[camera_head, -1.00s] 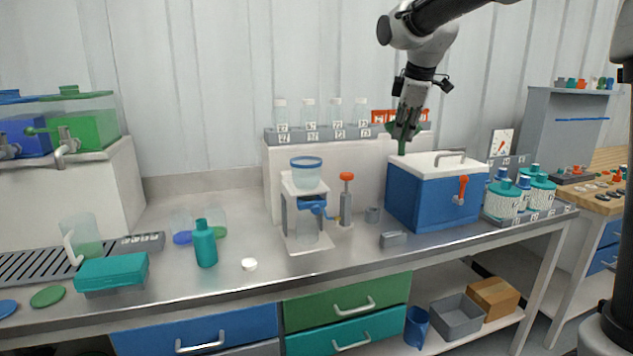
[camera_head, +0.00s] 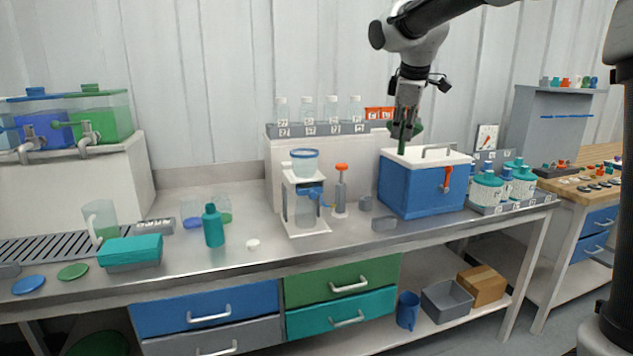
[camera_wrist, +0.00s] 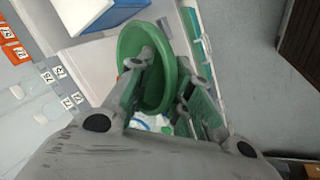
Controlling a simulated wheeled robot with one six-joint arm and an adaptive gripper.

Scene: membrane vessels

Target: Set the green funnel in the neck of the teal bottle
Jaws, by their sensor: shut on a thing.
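My gripper (camera_head: 404,114) is shut on the green funnel, above the white lid of the blue cooler box. The funnel (camera_head: 403,137) shows in the head view with its narrow stem pointing down and its cone partly hidden behind the fingers. In the wrist view its round green rim (camera_wrist: 131,42) lies between the fingers. The teal bottle (camera_head: 213,228) stands upright on the steel bench, well to the left of my gripper. Its narrow neck points up; I cannot see into its opening.
A white filter stand (camera_head: 304,195) and an orange-topped pump (camera_head: 341,188) stand between the bottle and the blue cooler box (camera_head: 420,190).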

